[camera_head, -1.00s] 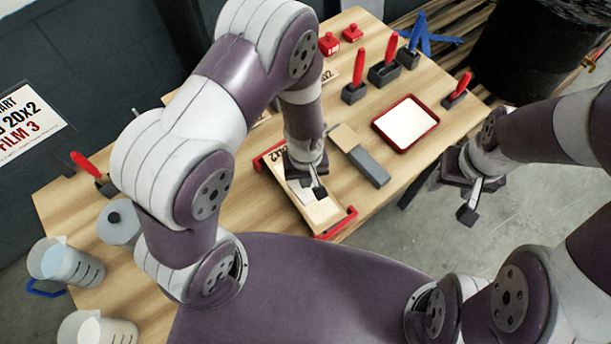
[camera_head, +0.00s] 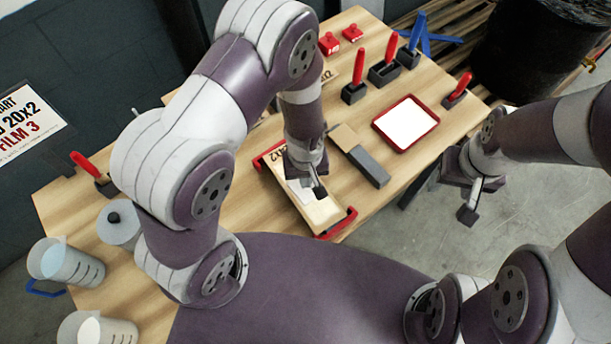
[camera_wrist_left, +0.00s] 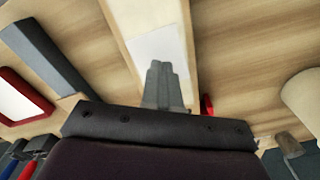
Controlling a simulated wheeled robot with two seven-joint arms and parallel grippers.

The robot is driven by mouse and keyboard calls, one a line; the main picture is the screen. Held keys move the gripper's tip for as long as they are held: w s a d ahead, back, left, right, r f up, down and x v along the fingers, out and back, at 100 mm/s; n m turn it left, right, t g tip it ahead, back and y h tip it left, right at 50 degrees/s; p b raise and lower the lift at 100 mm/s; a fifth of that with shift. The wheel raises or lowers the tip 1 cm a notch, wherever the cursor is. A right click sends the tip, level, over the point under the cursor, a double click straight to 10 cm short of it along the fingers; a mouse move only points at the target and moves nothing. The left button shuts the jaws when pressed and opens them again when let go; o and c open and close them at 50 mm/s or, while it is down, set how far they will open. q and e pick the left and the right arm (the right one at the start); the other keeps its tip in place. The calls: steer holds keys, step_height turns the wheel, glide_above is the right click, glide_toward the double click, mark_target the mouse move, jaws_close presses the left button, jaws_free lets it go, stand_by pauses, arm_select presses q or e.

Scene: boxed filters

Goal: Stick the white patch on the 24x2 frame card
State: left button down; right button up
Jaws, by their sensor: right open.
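The frame card (camera_head: 323,213) is a long pale wooden piece with dark lettering at its far end, partly hidden by my left arm. It lies between red end pieces (camera_head: 346,222). The white patch (camera_head: 302,190) lies on the card's face; it also shows in the left wrist view (camera_wrist_left: 158,46) on the card (camera_wrist_left: 130,12). My left gripper (camera_head: 319,191) is over the card, its fingers (camera_wrist_left: 160,66) together with the tips against or just above the patch. I cannot tell if they touch. My right gripper (camera_head: 473,204) is open and empty, beyond the table's right edge.
A grey block with a wooden part (camera_head: 367,166) lies right of the card. A red-rimmed white tray (camera_head: 406,123) is beyond it. Red- and blue-handled tools stand in dark holders (camera_head: 383,73) at the back. Beakers (camera_head: 66,262) and a lidded pot (camera_head: 118,224) stand at left.

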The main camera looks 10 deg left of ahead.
arm_select(q)
steer(key=shift+f+b, duration=0.65)
steer(key=shift+f, duration=0.2)
stand_by(0.8)
steer(key=shift+s+p, duration=0.1)
steer(key=shift+p, duration=0.65)
stand_by(2.4)
step_height(320, 180, up, 7)
steer(key=p, duration=0.6)
stand_by(0.4)
